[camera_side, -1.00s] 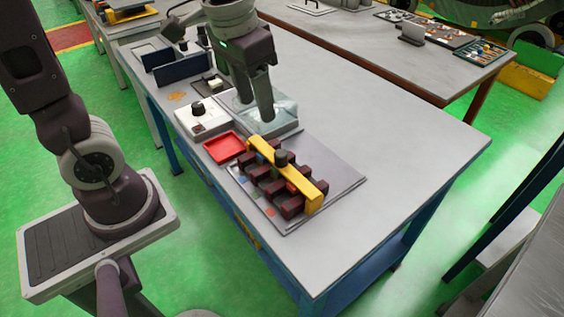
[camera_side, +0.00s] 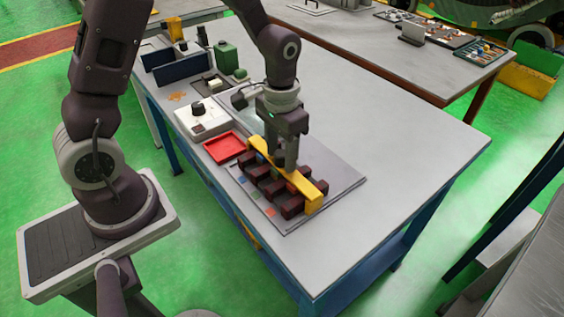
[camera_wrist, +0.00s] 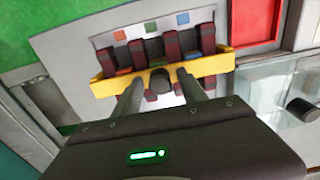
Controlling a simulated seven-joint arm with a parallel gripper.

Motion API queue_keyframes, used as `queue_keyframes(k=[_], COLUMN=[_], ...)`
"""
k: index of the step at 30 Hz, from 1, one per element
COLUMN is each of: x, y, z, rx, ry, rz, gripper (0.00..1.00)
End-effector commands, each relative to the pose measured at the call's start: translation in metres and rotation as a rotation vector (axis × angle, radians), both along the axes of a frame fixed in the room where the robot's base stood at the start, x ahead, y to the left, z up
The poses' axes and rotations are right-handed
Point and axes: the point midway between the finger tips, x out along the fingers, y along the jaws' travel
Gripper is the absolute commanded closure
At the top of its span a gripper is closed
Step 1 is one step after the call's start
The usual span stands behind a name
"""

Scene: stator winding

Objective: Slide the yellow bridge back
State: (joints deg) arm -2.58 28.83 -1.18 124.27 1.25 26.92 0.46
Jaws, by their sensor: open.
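The yellow bridge (camera_side: 312,191) lies across the dark red blocks (camera_side: 268,187) on a grey plate on the table. In the wrist view the yellow bridge (camera_wrist: 106,87) spans the picture, with a black knob (camera_wrist: 159,80) at its middle. My gripper (camera_side: 285,166) is above the middle of the bridge, pointing down, and hides the knob in the side view. In the wrist view my gripper (camera_wrist: 160,88) is open, with one finger on each side of the knob. I cannot tell whether the fingers touch it.
A red tray (camera_side: 225,147) lies beside the plate, with a white box with a black knob (camera_side: 203,118) behind it. Dark blue panels (camera_side: 182,71) and a green container (camera_side: 226,57) stand farther back. The table's right side (camera_side: 410,150) is clear.

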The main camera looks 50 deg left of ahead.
Motion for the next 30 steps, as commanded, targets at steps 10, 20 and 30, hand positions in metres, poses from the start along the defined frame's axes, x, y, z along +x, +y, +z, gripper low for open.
queue_keyframes(k=[10, 20, 30], x=[-0.002, 0.005, 0.021], y=[0.0, 0.0, 0.0], z=[-0.005, -0.006, -0.006], rx=[0.0, 0.001, 0.001], ry=[0.005, 0.007, 0.009], rz=[0.0, 0.0, 0.0], gripper=[0.55, 0.74, 0.74])
